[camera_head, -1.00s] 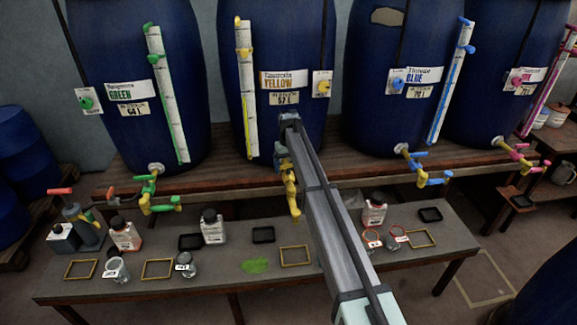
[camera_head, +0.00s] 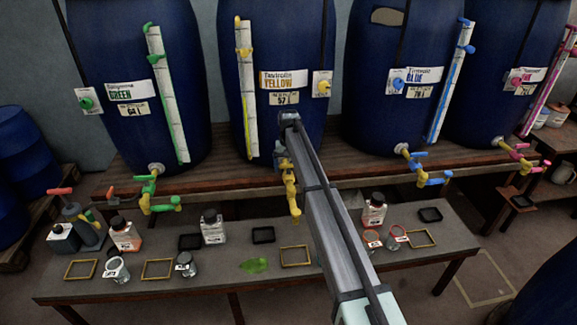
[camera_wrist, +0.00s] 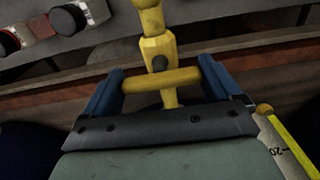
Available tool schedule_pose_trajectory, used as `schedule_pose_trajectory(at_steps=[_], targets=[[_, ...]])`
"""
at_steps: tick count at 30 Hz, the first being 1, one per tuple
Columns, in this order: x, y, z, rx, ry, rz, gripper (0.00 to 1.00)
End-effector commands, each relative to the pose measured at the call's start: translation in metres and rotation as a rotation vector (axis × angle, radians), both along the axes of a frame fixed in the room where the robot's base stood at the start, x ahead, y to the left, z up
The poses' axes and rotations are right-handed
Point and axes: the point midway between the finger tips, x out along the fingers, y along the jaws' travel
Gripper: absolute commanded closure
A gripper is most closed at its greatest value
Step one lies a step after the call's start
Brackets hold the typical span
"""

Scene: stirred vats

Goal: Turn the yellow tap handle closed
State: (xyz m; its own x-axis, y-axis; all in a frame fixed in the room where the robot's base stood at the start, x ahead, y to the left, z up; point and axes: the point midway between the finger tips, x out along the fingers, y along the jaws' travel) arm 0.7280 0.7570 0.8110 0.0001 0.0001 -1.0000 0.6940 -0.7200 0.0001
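The yellow tap (camera_head: 291,190) sticks out from the foot of the blue vat labelled YELLOW (camera_head: 283,78), above the low bench. My gripper (camera_head: 281,158) is at this tap, partly hidden by my own arm in the head view. In the wrist view, the yellow tap handle (camera_wrist: 150,82) is a bar lying crosswise to the yellow tap body (camera_wrist: 158,48). The two blue fingers of my gripper (camera_wrist: 160,85) stand wide apart, one at each end of the bar. I cannot tell whether both fingers touch it.
Green (camera_head: 152,193), blue (camera_head: 425,172) and pink (camera_head: 517,155) taps sit on neighbouring vats. The low bench (camera_head: 225,265) below holds bottles, jars, black trays, yellow frames and a green patch. A bottle with a red label (camera_head: 374,212) stands right of my arm.

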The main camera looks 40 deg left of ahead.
Motion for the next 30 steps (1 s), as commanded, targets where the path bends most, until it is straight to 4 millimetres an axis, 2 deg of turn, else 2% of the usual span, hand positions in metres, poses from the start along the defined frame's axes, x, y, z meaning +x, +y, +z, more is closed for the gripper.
schedule_pose_trajectory(at_steps=[3, 10, 14, 20, 30], targets=[[0.0, 0.0, 0.0, 0.0, 0.0, 0.001, 0.0], [0.0, 0.0, 0.001, 0.0, 0.0, 0.002, 0.0], [0.0, 0.0, 0.009, 0.001, -0.001, 0.003, 0.0], [0.0, 0.0, 0.04, 0.001, -0.001, 0.003, 0.0], [0.001, 0.001, 0.105, 0.001, -0.001, 0.002, 0.0]])
